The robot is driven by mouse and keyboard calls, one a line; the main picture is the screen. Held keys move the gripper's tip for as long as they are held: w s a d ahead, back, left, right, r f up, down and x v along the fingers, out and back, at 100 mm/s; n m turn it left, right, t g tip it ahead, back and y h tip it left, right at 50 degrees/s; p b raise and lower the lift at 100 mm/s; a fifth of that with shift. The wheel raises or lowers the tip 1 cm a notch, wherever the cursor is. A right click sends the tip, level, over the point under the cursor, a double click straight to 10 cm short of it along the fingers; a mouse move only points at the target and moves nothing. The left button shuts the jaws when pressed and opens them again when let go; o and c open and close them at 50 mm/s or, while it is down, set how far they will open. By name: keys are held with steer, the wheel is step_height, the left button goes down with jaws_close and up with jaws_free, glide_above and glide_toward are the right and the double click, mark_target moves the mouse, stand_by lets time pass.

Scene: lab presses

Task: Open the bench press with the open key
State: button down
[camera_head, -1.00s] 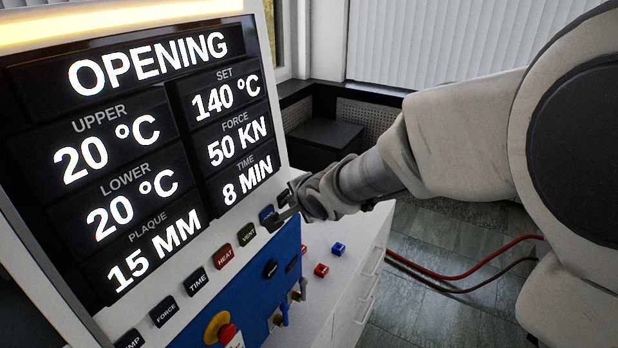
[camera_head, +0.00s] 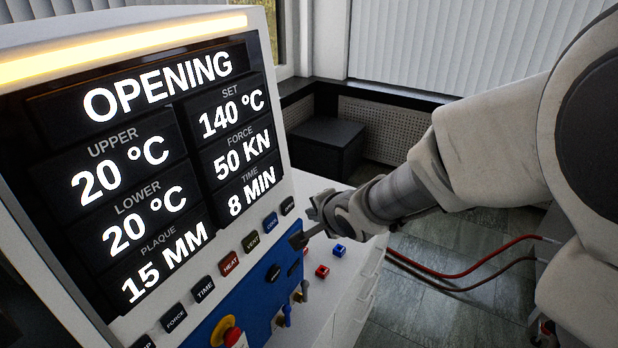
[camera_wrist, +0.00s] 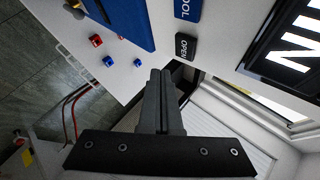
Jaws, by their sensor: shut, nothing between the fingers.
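The bench press's control panel fills the left of the head view, and its screen (camera_head: 150,170) reads OPENING. A row of labelled keys runs below the screen. The black open key (camera_head: 287,205) is at the right end of the row, beside the blue cool key (camera_head: 271,221). The open key (camera_wrist: 186,46) shows its label OPEN in the wrist view. My gripper (camera_head: 298,240) is shut and empty, just in front of the panel and apart from the open key. Its closed fingers (camera_wrist: 160,76) point toward the panel below that key in the wrist view. The press plates are not in view.
A red-and-yellow stop button (camera_head: 230,333) sits low on the blue lower panel. A red block (camera_head: 322,271) and a blue block (camera_head: 339,250) are on the white surface to the right.

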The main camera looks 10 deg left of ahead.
steer(key=shift+s+d+r+p, duration=0.1)
steer(key=shift+s+d+p, duration=0.1)
steer(key=shift+d+p, duration=0.25)
steer(key=shift+s+d+r+p, duration=0.15)
steer(key=shift+d+p, duration=0.1)
steer(key=shift+d, duration=0.35)
steer(key=shift+f, duration=0.1)
steer(key=s+d+r+n+h, duration=0.2)
steer(key=s+d+r, duration=0.15)
steer(key=d, duration=0.45)
steer(key=s+d+r+n+h, duration=0.1)
steer(key=s+d+r+h, duration=0.2)
steer(key=d, duration=0.4)
steer(key=s+d+r+n+g, duration=0.1)
steer(key=s+d+n, duration=0.2)
steer(key=s, duration=0.5)
steer(key=s+d+r+n+g+b, duration=0.1)
steer(key=s+d, duration=0.3)
steer(key=s, duration=0.4)
steer(key=shift+r+n+g+h, duration=0.3)
steer(key=shift+r+n+g, duration=0.2)
steer(key=shift+r+n, duration=0.35)
